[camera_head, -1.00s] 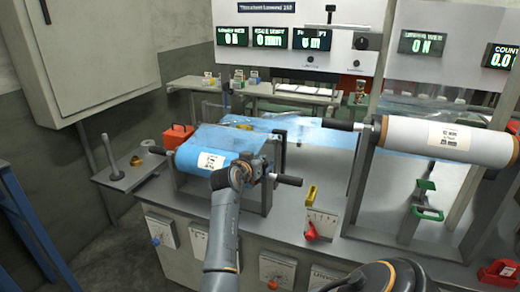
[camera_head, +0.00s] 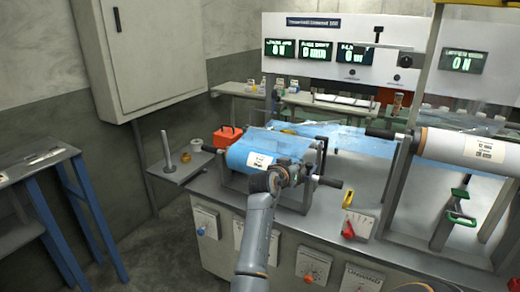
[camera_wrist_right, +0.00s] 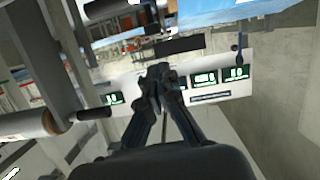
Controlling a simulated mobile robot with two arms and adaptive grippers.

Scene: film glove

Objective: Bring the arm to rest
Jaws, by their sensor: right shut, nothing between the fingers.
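My right arm (camera_head: 257,235) rises from the bottom of the head view in front of the machine. My right gripper (camera_head: 303,171) is at its end, in front of the blue film roll (camera_head: 250,158) near that roll's right end. Small and dark there, it cannot be told whether it touches anything. In the right wrist view my right gripper (camera_wrist_right: 160,72) has its fingers together with nothing held, against the display panel (camera_wrist_right: 225,85), which appears upside down. My left gripper is not in view.
A white roll (camera_head: 460,147) sits on a raised frame at right. Blue film (camera_head: 345,139) stretches between the rolls. A red knob (camera_head: 348,230) and a green handle (camera_head: 460,218) are on the machine. A blue-legged table (camera_head: 90,215) stands left, with open floor between.

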